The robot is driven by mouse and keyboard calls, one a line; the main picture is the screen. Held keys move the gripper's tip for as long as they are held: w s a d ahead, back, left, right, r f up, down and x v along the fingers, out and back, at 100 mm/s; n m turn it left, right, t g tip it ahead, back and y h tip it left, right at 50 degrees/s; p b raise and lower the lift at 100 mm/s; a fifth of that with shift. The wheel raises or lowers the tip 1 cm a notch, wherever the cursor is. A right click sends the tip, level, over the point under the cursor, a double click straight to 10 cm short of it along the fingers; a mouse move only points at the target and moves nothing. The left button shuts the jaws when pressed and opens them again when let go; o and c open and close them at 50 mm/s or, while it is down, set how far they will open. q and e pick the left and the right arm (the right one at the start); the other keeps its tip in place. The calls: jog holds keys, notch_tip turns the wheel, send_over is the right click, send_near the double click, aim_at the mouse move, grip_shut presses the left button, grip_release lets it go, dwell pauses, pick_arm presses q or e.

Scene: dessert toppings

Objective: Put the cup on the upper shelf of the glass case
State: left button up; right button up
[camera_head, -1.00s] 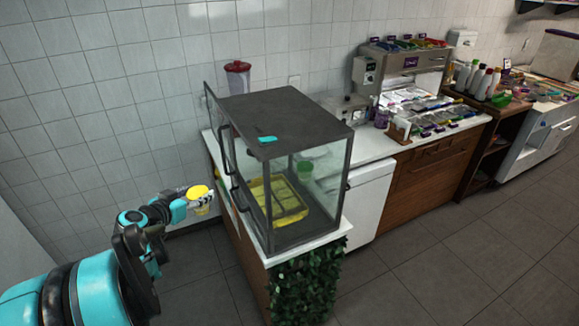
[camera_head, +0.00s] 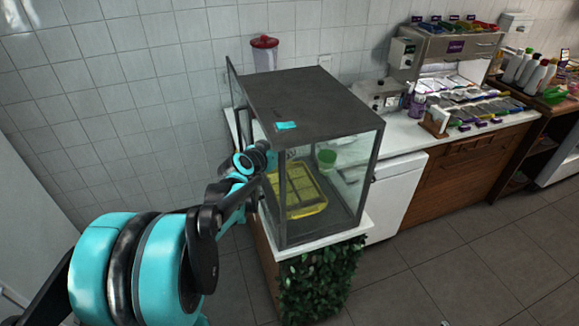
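The glass case (camera_head: 310,103) stands on the white counter end, with a dark top and clear sides. Its hinged door (camera_head: 234,88) is open on the left. My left arm (camera_head: 246,163) reaches to the open left side of the case, just under the top's edge. The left gripper's fingers are hidden behind the case top and frame. The yellow cup is not visible now. A green cup (camera_head: 327,158) stands inside the case at the back right. A yellow tray (camera_head: 302,212) lies low in the case. My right gripper is not in view.
A red-lidded container (camera_head: 265,42) stands behind the case. A small machine (camera_head: 380,95) and a topping station (camera_head: 455,45) are to the right on the counter. A leafy panel (camera_head: 320,280) covers the case stand's front. The floor at right is clear.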

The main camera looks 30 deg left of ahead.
pick_arm(q)
jog(key=shift+w+d+f, duration=0.1)
jog(key=shift+w+d, duration=0.65)
jog(key=shift+w, duration=0.1)
jog(key=shift+w+f+b, duration=0.2)
jog(key=shift+f+b, duration=0.45)
jog(key=shift+f, duration=0.95)
notch_tip(320, 180, down, 3)
jog(key=shift+f+b, duration=0.15)
jog(key=shift+b, duration=0.75)
jog(key=shift+w+d+f+b, duration=0.1)
jog(key=shift+d+f+b, duration=0.05)
jog(key=shift+f+b, duration=0.2)
jog(key=shift+r, duration=0.2)
jog(key=o, duration=1.4)
jog(key=shift+f, duration=0.15)
